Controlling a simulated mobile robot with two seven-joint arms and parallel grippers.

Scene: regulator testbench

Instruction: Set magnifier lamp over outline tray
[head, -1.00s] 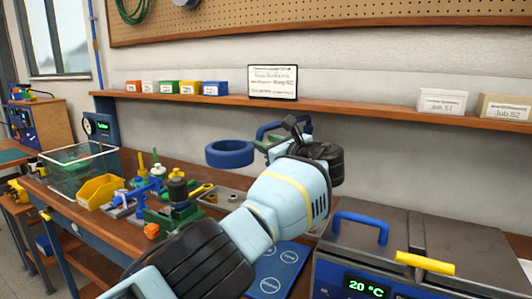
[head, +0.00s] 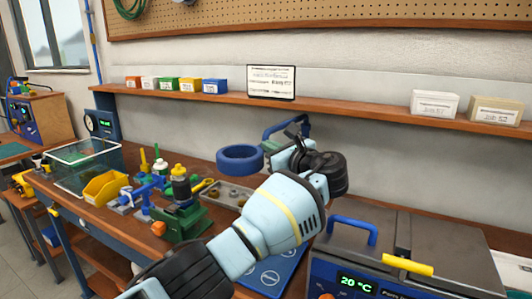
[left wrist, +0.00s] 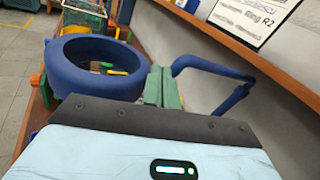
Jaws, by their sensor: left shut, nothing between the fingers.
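The magnifier lamp's blue ring head (head: 240,158) hangs over the back of the bench. Its blue bent arm (head: 285,126) shows behind my gripper. In the left wrist view the ring (left wrist: 60,70) is at left and the arm (left wrist: 215,62) at right. My left gripper (left wrist: 161,86) is shut and empty, its greenish fingers between ring and arm; I cannot tell whether they touch the lamp. In the head view the gripper (head: 274,158) is just right of the ring. A shallow grey tray (head: 206,203) with round parts, perhaps the outline tray, lies below the ring, partly hidden. My right gripper is out of view.
A blue mat with white outlines (head: 264,278) lies partly behind my arm. A grey-lidded heater (head: 375,255) stands at right. A green fixture (head: 183,222), yellow bin (head: 105,188) and clear box (head: 85,165) stand left. A shelf (head: 350,107) runs along the wall.

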